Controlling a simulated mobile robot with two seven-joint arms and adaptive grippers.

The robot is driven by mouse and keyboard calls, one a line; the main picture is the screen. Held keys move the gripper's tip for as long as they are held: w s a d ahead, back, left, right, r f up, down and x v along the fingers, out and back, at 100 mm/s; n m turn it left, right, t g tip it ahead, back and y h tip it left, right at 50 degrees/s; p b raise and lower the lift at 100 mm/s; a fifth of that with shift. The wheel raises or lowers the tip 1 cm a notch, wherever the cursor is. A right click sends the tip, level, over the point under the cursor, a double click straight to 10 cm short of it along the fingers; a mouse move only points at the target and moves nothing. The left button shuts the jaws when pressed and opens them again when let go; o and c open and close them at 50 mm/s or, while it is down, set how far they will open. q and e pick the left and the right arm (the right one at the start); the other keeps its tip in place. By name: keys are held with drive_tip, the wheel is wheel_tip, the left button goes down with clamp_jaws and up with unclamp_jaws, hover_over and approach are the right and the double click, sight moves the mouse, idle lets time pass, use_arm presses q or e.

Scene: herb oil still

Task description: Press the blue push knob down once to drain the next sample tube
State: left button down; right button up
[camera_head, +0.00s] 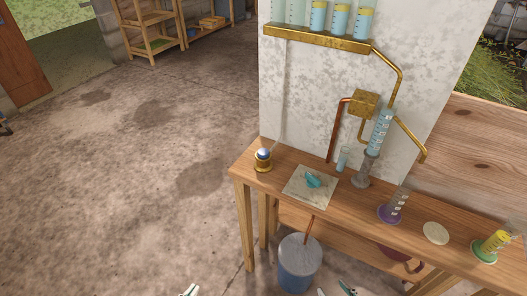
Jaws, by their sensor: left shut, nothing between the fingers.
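The blue push knob (263,153) sits on a round brass base at the left end of the wooden table (330,203). Several sample tubes (340,18) with blue liquid, some with a yellow layer, stand in a brass rail (316,40) on the pale wall above. A brass pipe leads from the rail towards a tall graduated cylinder (379,132). My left gripper (189,291) is shut and empty at the bottom edge, below and left of the knob. My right gripper (336,291) shows two separated fingertips at the bottom edge, open and away from the table's objects.
A teal item (313,181) lies on a pale slab right of the knob. A purple-based cylinder (391,210), a pale disc (435,233) and a green-based cylinder with yellow liquid (493,244) stand further right. The floor at left is clear.

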clamp_jaws()
idle(1.1)
